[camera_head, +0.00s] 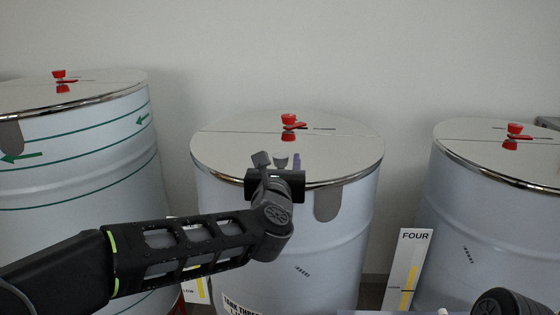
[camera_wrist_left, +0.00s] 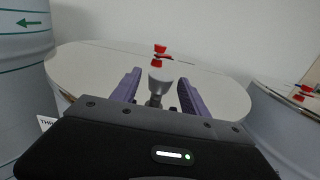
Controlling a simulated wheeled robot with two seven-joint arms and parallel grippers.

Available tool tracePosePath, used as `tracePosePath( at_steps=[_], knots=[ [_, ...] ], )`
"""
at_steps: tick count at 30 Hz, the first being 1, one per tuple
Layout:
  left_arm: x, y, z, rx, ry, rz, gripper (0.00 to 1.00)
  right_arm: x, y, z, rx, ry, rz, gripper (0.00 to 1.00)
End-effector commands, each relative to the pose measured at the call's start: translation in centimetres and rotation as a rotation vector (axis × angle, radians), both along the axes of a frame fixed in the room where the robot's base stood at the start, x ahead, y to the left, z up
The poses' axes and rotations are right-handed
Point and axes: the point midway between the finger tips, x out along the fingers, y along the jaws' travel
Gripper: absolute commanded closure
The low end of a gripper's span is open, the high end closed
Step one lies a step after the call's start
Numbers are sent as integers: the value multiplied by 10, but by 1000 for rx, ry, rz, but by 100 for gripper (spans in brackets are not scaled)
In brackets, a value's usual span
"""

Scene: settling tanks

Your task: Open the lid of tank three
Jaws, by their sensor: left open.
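Tank three (camera_head: 345,235) is the middle pale metal drum, with part of its name label (camera_head: 243,306) low on its front. Its shiny round lid (camera_head: 235,145) lies flat and shut on the rim, and shows in the left wrist view too (camera_wrist_left: 90,62). A grey knob (camera_wrist_left: 156,78) rises from the lid's near part. My left gripper (camera_head: 279,161) is over the near edge of the lid, its purple fingers (camera_wrist_left: 158,90) open on either side of the knob, with gaps visible. Its body hides part of the lid's front rim.
A red fitting (camera_head: 290,127) stands on the lid's far part. A tank with green arrows (camera_head: 80,145) stands left and another tank (camera_head: 480,220) right, with the FOUR sign (camera_head: 408,268) between. A wall is behind.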

Motion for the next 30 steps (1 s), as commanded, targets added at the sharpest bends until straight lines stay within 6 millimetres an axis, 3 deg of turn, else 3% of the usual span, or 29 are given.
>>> tracePosePath(
  at_steps=[20,30],
  knots=[
    [0,0,0,0,0,0,100,0,0,0,0,0,0,64],
    [-1,0,0,0,0,0,100,0,0,0,0,0,0,64]
  ],
)
